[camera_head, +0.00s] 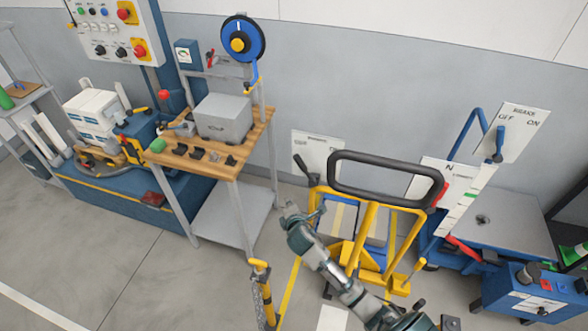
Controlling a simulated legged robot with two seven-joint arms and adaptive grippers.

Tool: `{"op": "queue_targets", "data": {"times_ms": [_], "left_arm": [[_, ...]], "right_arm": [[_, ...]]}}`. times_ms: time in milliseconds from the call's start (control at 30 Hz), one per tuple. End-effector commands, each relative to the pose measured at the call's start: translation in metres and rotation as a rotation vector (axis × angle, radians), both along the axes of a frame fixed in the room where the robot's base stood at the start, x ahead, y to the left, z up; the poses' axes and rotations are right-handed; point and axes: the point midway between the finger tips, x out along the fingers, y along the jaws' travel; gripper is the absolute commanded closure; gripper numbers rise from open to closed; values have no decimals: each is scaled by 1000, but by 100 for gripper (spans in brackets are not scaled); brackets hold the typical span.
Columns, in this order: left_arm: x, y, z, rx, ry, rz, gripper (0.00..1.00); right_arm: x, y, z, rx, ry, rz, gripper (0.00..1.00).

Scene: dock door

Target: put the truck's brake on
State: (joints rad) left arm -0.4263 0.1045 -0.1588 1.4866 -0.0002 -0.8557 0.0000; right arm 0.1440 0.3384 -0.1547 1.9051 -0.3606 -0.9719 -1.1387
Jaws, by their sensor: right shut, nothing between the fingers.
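A white plate (518,132) lettered BRAKE, OFF and ON stands at the right, by a blue tube handle (470,122). A short blue lever (499,144) sits on this plate, below the OFF lettering; I cannot tell its exact setting. The yellow hand truck (372,225) with a black loop handle (385,162) stands left of it. My right gripper (288,211) is shut and empty, in front of the truck's left side and well left of the brake lever. Its arm comes in from the bottom right. My left gripper is not in view.
A wooden-topped workbench (205,155) with a grey box (222,118) stands at the left. A yellow post (265,290) stands in front. A blue unit (530,293) and a grey flat top (500,225) are at the right. Open floor lies at the lower left.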

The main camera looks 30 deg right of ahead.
Motion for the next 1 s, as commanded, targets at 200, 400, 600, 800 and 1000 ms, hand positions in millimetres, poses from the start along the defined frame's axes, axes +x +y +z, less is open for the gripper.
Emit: {"op": "queue_targets", "data": {"times_ms": [200, 400, 600, 800, 1000], "left_arm": [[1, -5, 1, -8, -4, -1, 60], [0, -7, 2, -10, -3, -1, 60], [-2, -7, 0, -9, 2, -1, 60], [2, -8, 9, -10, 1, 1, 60], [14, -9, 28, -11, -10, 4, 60]], "right_arm": [[14, -8, 64, -179, -63, 29, 100], [14, -6, 66, -186, -63, 30, 100], [17, -9, 63, -182, -62, 29, 100], [42, -20, 54, -181, -60, 28, 100], [81, -36, 43, -179, -62, 27, 100]]}}
